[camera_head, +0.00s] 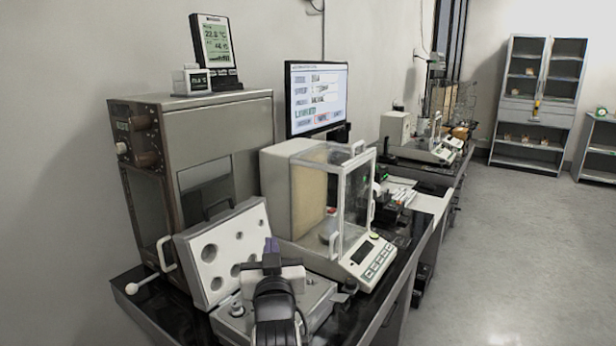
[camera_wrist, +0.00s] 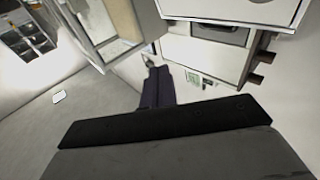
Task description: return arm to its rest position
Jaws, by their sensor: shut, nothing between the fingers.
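My gripper (camera_head: 271,243) is in the lower middle of the head view, in front of the open weight case (camera_head: 222,255) and left of the glass-walled balance (camera_head: 352,215). Its dark purple fingers are together, with nothing seen between them. In the wrist view the gripper (camera_wrist: 157,72) points away from the camera with its fingers side by side. My arm hides part of the case's base in the head view. I cannot tell the exact gap between the fingers and the case.
A metal cabinet (camera_head: 225,130) stands at the left, with a display (camera_head: 214,45) on top. A monitor (camera_head: 317,97) is behind the balance. More balances (camera_head: 425,148) stand on the far table. Open floor (camera_head: 510,250) lies at the right, with shelves (camera_head: 538,100) beyond.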

